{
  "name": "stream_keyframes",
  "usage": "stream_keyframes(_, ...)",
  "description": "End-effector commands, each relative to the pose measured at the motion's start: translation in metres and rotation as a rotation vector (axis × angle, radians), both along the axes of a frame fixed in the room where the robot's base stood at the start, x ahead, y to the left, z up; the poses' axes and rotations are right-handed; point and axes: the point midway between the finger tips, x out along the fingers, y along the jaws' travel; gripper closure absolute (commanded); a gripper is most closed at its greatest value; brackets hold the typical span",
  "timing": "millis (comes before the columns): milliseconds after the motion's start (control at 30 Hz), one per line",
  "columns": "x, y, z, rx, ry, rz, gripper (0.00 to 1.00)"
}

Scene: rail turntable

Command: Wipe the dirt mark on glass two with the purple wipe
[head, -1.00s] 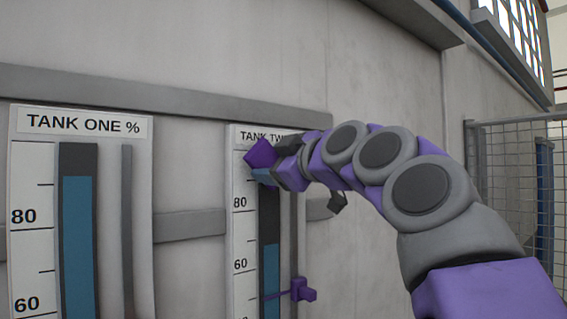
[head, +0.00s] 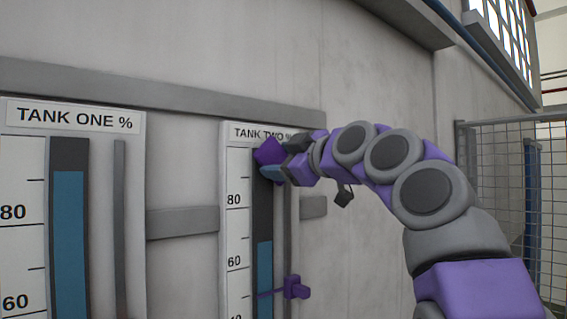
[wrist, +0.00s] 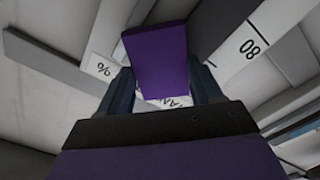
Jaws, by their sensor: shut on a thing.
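The purple wipe (head: 268,151) is a small block held at the end of my arm, and it fills the middle of the wrist view (wrist: 157,62). My gripper (head: 275,168) is shut on it, with a finger on each side. The wipe is in front of the top of glass two (head: 263,210), the dark tube on the TANK TWO board, with blue liquid below about 65. I cannot tell whether the wipe touches the glass. No dirt mark shows; the wipe and gripper cover the top part of the tube.
A purple pointer (head: 296,287) sits on the rod right of glass two, low down. The TANK ONE gauge (head: 69,240) stands at the left. A grey rail (head: 160,92) runs above both boards. A mesh fence (head: 500,190) stands at the right.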

Motion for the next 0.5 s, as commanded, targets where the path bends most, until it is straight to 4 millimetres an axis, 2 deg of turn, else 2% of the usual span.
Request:
stream_keyframes(167,-0.001,0.001,-0.001,0.002,0.001,0.000,0.60)
stream_keyframes(500,-0.013,0.022,-0.002,0.001,0.002,0.001,0.60)
